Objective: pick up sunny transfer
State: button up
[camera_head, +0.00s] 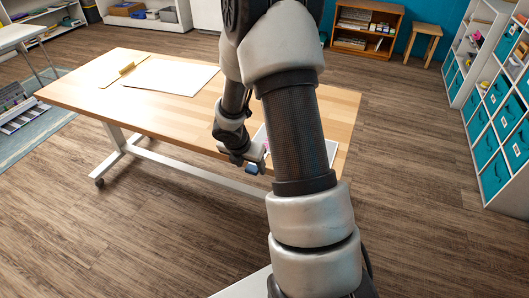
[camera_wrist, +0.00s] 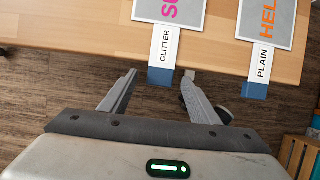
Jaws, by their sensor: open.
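The sunny transfer (camera_wrist: 180,8) is a grey sheet with a white border and pink letters, of which only "SU" shows in the wrist view. A white tab (camera_wrist: 164,46) reading "GLITTER" hangs from it past the table edge and ends in blue (camera_wrist: 160,77). My gripper (camera_wrist: 160,74) is open and empty. Its fingertips are on either side of the blue end in the picture; I cannot tell the height between them. In the head view my gripper (camera_head: 252,160) is at the table's near edge, and my arm hides most of the sheets.
A second grey sheet (camera_wrist: 277,15) with orange letters "HEL" lies to the right, with a "PLAIN" tab (camera_wrist: 263,58). Both are on the wooden table (camera_head: 180,110). A white sheet (camera_head: 160,77) lies at its far left. Shelves with teal bins (camera_head: 495,132) stand right; open floor lies between.

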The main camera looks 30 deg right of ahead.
jog(key=shift+w+d+f, duration=0.1)
jog(key=shift+d+f, duration=0.1)
jog(key=shift+f, duration=0.3)
jog(key=shift+r, duration=0.1)
jog(key=c, duration=1.1)
notch_tip(320, 180, up, 10)
jog(key=p, duration=0.4)
jog(key=shift+p, duration=0.4)
jog(key=shift+c, duration=0.2)
jog(key=o, duration=0.5)
jog(key=shift+c, duration=0.2)
grip_shut()
